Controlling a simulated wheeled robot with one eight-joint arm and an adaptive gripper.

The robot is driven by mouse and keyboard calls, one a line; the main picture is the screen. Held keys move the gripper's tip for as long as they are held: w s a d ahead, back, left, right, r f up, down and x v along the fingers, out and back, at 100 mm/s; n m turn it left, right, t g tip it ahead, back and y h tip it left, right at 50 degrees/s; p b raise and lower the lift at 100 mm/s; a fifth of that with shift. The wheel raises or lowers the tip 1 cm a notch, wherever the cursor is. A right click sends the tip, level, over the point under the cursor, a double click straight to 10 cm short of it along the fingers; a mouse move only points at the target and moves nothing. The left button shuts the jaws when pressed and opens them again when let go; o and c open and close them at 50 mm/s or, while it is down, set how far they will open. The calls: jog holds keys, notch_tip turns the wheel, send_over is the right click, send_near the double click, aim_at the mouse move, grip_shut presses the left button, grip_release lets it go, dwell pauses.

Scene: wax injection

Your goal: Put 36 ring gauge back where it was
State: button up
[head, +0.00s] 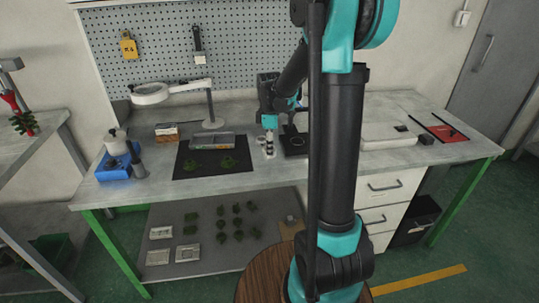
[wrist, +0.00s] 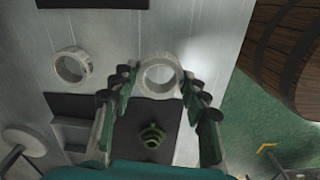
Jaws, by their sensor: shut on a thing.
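In the wrist view, my gripper (wrist: 160,82) has its fingertips shut on a pale metal ring gauge (wrist: 160,91), whose round hole faces the camera. I cannot read a size on it. A second pale ring (wrist: 72,64) lies on the grey bench top to the left, apart from the gripper. A dark mat (wrist: 122,137) with a green stepped piece (wrist: 152,136) lies below in the picture. In the head view, my gripper (head: 270,146) points down low over the bench, just left of a small dark plate (head: 291,152). The held ring is too small to make out there.
A round wooden surface (head: 252,287) stands in front. Bare bench shows around the gripper.

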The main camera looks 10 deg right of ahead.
aim_at(269, 162)
jog(key=shift+f, duration=1.7)
jog(key=shift+f, duration=0.15)
jog(key=o, duration=1.3)
notch_tip(269, 162, up, 12)
jog(key=s+d+f+m, duration=0.1)
jog(key=s+f+m, duration=0.1)
jog(key=s, duration=0.1)
jog(key=s+f+m+t, duration=0.1)
jog(key=s+f+m, duration=0.1)
jog(key=s+m, duration=0.1)
jog(key=s+d+f+m+t, duration=0.1)
jog(key=s+m, duration=0.2)
jog(key=s, duration=0.2)
jog(key=shift+s+d+f, duration=0.25)
jog(key=shift+d+f, duration=0.05)
jog(key=shift+f, duration=0.1)
jog(key=s+d+f+m+t, duration=0.1)
jog(key=s+f+m+t, duration=0.1)
jog(key=s+f+m, duration=0.4)
jog(key=s+m, duration=0.2)
jog(key=s, duration=0.2)
jog(key=shift+s+d+f, duration=0.2)
jog(key=shift+s+f, duration=0.05)
jog(key=shift+f, duration=0.1)
